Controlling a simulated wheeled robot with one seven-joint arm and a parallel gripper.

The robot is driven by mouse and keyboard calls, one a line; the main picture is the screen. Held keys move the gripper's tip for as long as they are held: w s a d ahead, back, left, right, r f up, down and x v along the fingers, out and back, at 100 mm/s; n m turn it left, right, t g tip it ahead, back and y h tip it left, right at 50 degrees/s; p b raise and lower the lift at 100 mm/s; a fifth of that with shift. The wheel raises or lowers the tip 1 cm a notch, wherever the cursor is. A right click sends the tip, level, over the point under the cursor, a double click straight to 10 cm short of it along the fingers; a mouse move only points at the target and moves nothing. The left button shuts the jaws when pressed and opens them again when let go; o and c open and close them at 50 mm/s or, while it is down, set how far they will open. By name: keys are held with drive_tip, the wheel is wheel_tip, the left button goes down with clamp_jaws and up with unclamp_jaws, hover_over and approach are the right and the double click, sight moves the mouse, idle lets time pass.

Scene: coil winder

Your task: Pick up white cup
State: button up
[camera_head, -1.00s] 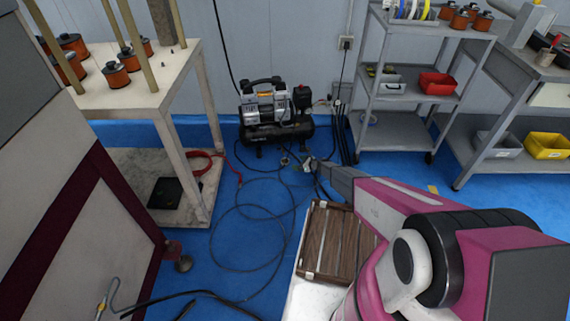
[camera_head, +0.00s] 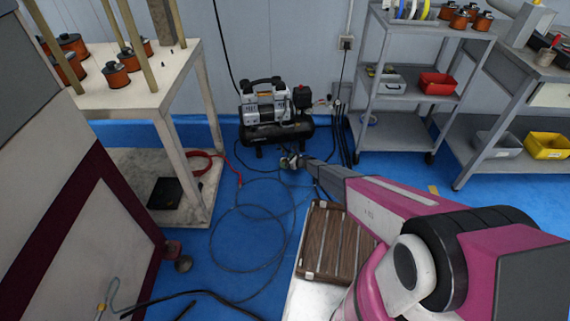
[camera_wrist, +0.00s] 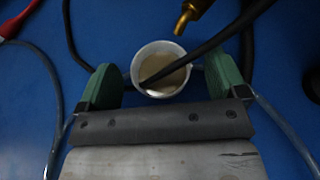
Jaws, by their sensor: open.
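The white cup (camera_wrist: 160,85) shows in the wrist view from above, round and open, with a beige inside. It lies between the two green finger pads of my gripper (camera_wrist: 164,78), with a gap on each side. My gripper is open. A dark hose runs across the cup's mouth; I cannot tell whether it passes over the cup or dips into it. In the head view my gripper (camera_head: 293,160) is small, over the blue floor in front of the compressor. The cup cannot be made out clearly there.
A black compressor (camera_head: 275,115) stands on the floor by the wall, with hoses (camera_head: 240,208) looping in front. A brass fitting (camera_wrist: 192,16) is close beyond the cup. A slatted wooden crate (camera_head: 337,242) sits below my arm. A grey shelf (camera_head: 420,90) stands behind right.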

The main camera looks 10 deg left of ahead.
drive_tip(key=c, duration=1.1)
drive_tip(key=shift+o, duration=0.2)
drive_tip(key=shift+r, duration=0.15)
